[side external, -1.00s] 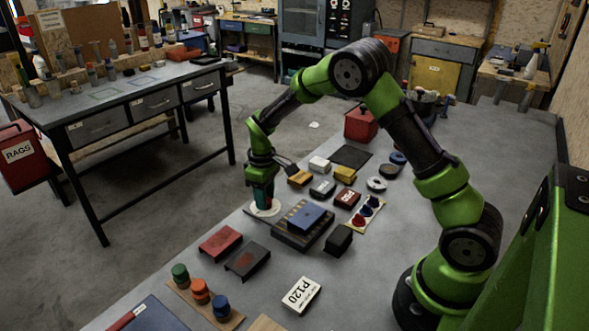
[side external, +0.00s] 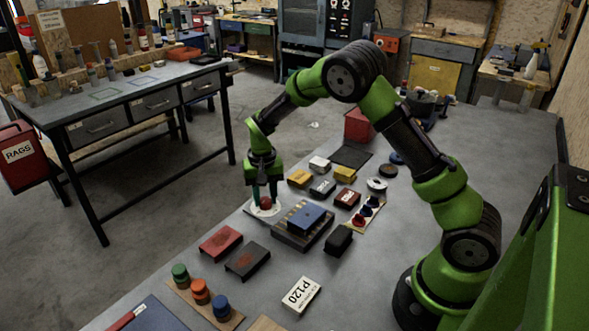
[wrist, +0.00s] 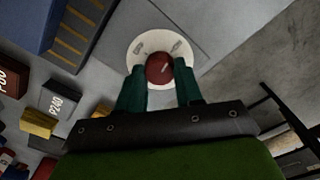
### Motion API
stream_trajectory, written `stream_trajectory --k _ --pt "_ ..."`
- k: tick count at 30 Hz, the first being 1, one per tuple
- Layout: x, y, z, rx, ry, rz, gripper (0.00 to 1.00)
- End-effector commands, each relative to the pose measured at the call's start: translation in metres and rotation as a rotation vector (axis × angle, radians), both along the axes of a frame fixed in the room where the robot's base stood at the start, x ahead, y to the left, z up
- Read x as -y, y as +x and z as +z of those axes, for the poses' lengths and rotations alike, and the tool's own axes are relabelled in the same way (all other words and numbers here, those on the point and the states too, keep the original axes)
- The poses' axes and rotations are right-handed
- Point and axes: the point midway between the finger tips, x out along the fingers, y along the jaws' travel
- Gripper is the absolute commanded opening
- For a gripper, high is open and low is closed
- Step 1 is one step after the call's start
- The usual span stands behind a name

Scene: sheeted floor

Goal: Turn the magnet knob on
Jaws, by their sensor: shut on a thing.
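The red magnet knob (side external: 266,203) sits on a round white plate (side external: 256,212) near the bench's far left edge. In the wrist view the knob (wrist: 159,69) lies at the middle of the white plate (wrist: 140,45), which carries small grey marks too blurred to read. My gripper (side external: 264,201) points straight down over the plate, its two dark green fingers on either side of the knob. In the wrist view my gripper (wrist: 159,78) is shut on the knob. The inner finger faces and the knob's lower part are partly hidden.
A dark ribbed block with a blue top (side external: 306,218) stands close to the right of the plate. Red (side external: 220,243) and dark (side external: 247,260) brackets lie nearer the camera. Several small boxes lie behind the block. The bench edge is close on the left.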

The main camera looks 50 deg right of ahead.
Motion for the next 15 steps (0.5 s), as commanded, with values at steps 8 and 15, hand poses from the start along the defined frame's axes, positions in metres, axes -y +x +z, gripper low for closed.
stream_trajectory --k 8,15 --pt "0.0001 -0.0005 -0.0005 -0.002 -0.001 -0.154 0.05" --pt "-0.0003 -0.0005 -0.0005 -0.001 0.000 -0.214 0.05"
